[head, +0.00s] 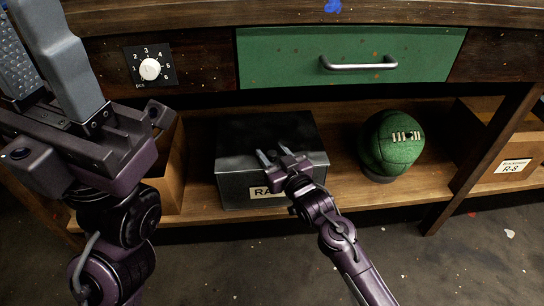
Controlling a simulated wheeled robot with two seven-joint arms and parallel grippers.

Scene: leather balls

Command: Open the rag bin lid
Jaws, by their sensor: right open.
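The rag bin (236,185) is a dark grey box on the lower wooden shelf, with a white label starting "RA" partly hidden by my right gripper. Its dark top, the lid (260,128), looks flat and closed. My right gripper (273,156) is open and empty, its fingertips in front of the bin at about the upper front edge. I cannot tell whether they touch it. My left gripper (38,55) is large and close at the upper left, away from the bin, its fingers apart with nothing seen between them.
A green ball with laces (396,143) sits right of the bin. A box labelled R-8 (510,150) stands at the far right, and a brown box (172,170) left of the bin. Above are a green drawer (290,60) with a metal handle (358,66) and a dial (150,69).

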